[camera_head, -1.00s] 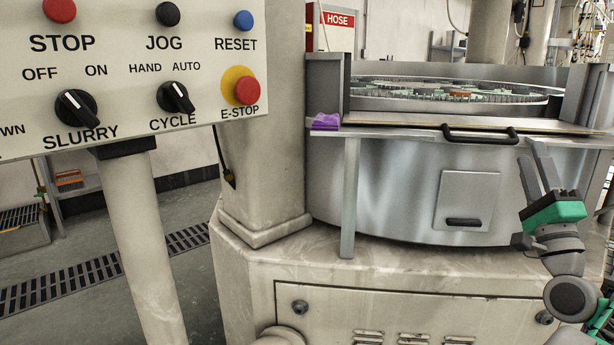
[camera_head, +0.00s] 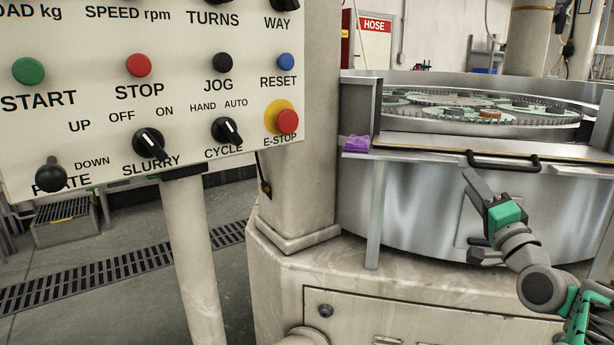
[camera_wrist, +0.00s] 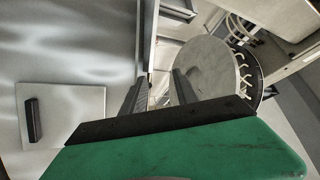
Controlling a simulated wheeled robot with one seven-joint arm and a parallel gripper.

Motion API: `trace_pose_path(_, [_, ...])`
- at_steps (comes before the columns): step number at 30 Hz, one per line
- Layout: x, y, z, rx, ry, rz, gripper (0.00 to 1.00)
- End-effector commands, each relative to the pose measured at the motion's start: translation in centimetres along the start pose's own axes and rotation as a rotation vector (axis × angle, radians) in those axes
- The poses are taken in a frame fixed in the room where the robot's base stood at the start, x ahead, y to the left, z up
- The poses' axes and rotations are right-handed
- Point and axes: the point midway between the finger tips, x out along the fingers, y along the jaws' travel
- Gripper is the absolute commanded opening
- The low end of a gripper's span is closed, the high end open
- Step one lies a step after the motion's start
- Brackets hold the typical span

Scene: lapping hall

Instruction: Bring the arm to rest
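My gripper (camera_head: 473,183) is at the right of the head view, in front of the lapping machine's steel drum (camera_head: 420,205). Its fingers point up and to the left, below the black bar handle (camera_head: 505,161). In the wrist view the two fingers (camera_wrist: 161,78) stand apart with nothing between them. My arm bends down to the lower right corner of the head view.
The control panel (camera_head: 95,115) on its post (camera_head: 195,260) stands at the left. A purple cloth (camera_head: 356,143) lies on the machine's ledge. The toothed lapping plate (camera_head: 440,100) is above. A floor grate (camera_head: 120,280) runs at the lower left.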

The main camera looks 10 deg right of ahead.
Motion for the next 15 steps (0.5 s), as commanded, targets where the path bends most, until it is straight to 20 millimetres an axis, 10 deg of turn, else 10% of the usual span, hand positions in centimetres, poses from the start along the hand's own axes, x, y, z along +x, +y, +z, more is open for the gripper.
trace_pose_path(7, [2.7, -5.8, 15.7, -0.348, -0.491, 0.350, 0.36])
trace_pose_path(12, [-6.0, -9.4, 23.5, -0.644, -0.944, 0.606, 0.36])
trace_pose_path(15, [-12.8, -11.7, 24.7, -0.772, -1.185, 0.723, 0.36])
